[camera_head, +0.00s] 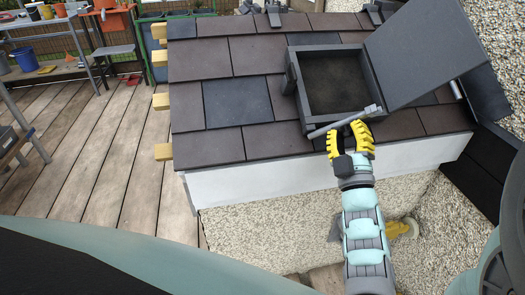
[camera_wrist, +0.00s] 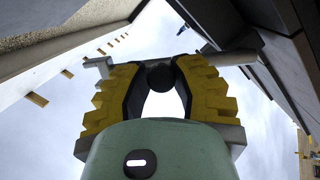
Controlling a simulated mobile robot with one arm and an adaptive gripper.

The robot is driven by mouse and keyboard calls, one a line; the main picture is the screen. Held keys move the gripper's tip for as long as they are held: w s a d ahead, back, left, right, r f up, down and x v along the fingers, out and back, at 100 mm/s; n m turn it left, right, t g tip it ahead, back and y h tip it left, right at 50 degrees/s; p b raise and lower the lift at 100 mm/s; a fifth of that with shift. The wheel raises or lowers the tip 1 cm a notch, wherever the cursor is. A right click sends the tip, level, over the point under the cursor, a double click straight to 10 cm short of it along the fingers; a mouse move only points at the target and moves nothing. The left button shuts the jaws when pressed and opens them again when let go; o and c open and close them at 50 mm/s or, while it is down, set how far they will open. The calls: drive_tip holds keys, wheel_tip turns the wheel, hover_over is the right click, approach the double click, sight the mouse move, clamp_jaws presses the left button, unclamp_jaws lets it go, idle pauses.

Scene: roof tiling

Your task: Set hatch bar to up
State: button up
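The roof hatch (camera_head: 289,84) is a dark square frame in the tiles, with its lid (camera_head: 425,50) swung open to the right. The grey hatch bar (camera_head: 318,132) lies slanted along the hatch's near edge, its right end (camera_head: 373,109) at the near right corner. My gripper (camera_head: 348,130) with yellow fingers is at the bar from the near side. In the wrist view, the fingers (camera_wrist: 160,75) close on a dark round part between their tips, seemingly part of the bar. Light bar ends show beyond the left finger (camera_wrist: 98,65) and right finger (camera_wrist: 216,57).
Brown and dark tiles (camera_head: 235,100) cover the roof around the hatch, above a white wall edge (camera_head: 250,183). Yellow wooden beam ends (camera_head: 162,151) stick out at the left. A wooden deck (camera_head: 90,135) and work tables lie left; gravel (camera_head: 455,220) lies below right.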

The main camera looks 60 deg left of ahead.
drive_tip(key=o, duration=0.3)
drive_tip(key=shift+s+d+f, duration=0.1)
drive_tip(key=shift+s+f, duration=0.05)
drive_tip(key=shift+o, duration=1.1)
drive_tip(key=shift+f, duration=0.1)
drive_tip(key=v, duration=1.2)
